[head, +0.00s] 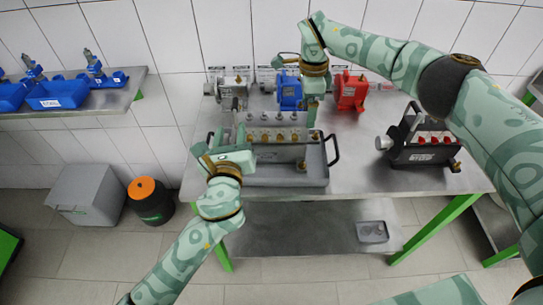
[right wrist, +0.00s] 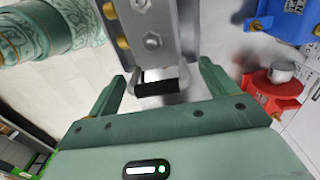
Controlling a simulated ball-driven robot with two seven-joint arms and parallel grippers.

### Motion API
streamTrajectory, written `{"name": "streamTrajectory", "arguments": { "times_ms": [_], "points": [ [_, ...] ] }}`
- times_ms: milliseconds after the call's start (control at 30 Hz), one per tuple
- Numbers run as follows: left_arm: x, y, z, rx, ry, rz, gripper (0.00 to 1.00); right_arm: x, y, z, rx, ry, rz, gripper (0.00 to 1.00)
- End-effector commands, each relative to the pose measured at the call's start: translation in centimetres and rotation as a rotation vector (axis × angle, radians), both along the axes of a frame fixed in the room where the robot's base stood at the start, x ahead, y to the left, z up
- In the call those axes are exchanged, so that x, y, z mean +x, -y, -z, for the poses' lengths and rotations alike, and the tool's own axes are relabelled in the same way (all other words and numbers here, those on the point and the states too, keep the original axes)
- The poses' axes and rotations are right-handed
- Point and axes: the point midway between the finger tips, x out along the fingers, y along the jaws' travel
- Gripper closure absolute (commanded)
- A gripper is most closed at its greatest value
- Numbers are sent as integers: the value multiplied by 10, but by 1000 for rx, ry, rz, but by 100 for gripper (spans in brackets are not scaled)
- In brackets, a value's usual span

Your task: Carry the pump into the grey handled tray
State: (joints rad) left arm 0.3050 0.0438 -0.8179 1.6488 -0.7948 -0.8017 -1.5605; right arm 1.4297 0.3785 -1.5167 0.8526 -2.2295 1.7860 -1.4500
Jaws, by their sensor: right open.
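The pump (head: 280,153) is a grey block with a row of several brass fittings. It appears upright over or in the grey handled tray (head: 285,180); I cannot tell whether it touches the tray floor. The tray's black right handle (head: 334,150) shows. My left gripper (head: 221,148) is at the pump's left end with its fingers apart; its hold is not clear. My right gripper (head: 314,92) is above the pump's right end. In the right wrist view, my right gripper (right wrist: 160,85) is open, with a metal bracket and black bar (right wrist: 157,88) between its fingers.
Grey (head: 233,87), blue (head: 290,92) and red (head: 350,92) units stand along the back of the table. A dark unit with red parts (head: 425,140) stands at the right. A shelf with blue bins (head: 60,93) is at the left. The table (head: 365,175) is bare right of the tray.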

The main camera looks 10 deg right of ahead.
Motion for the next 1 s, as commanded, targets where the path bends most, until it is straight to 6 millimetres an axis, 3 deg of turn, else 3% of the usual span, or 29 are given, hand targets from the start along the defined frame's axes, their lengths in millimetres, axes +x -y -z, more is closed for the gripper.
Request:
{"name": "streamTrajectory", "arguments": {
  "times_ms": [233, 500, 700, 1000],
  "points": [
    [-13, -3, -1, 1, 0, 0, 64, 1, 0, -16, 0, 3, -1, 15],
    [-12, -2, -1, 1, 0, 0, 64, 4, 0, -77, -2, 4, 0, 15],
    [-12, -2, -1, 1, 1, 0, 64, 4, 0, -111, -1, 2, 0, 15],
    [-12, -2, -1, 0, 1, 0, 64, 4, 0, -120, 0, 0, 0, 15]
  ]
}}
